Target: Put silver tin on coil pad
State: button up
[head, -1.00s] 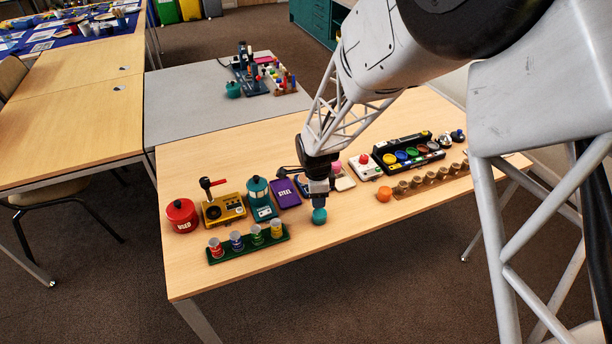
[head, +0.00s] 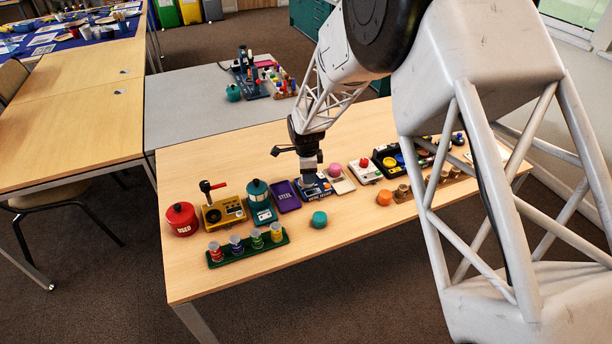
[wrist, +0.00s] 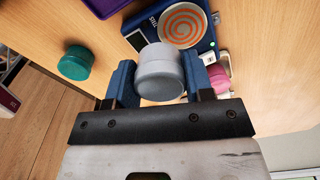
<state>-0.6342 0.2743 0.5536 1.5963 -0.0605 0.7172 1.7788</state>
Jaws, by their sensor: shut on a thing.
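The silver tin (wrist: 160,76) is a pale grey round tin. It is between the two blue fingers of my gripper (wrist: 161,82), which is shut on it. The coil pad (wrist: 186,24) is a white disc with an orange spiral, on a dark blue device (wrist: 142,38). In the wrist view the tin lies just beside the pad and overlaps its lower edge in the picture; I cannot tell the height between them. In the head view my gripper (head: 308,178) is over the blue device (head: 322,193) and hides most of the pad.
A teal tin (head: 319,218) stands in front of the device. A purple tray (head: 286,197) is to its left, and a pale tray with a pink tin (head: 335,170) to its right. An orange tin (head: 384,198) stands farther right.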

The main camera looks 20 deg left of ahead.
jog(key=shift+w+a+f, duration=0.1)
jog(key=shift+w+a, duration=0.3)
jog(key=shift+w, duration=0.2)
jog(key=shift+w+a+f, duration=0.1)
jog(key=shift+w+a, duration=0.3)
jog(key=shift+w, duration=0.2)
jog(key=shift+f, duration=1.7)
jog(key=shift+f, duration=0.15)
jog(key=o, duration=1)
notch_tip(320, 180, up, 12)
jog(key=shift+s+a, duration=0.2)
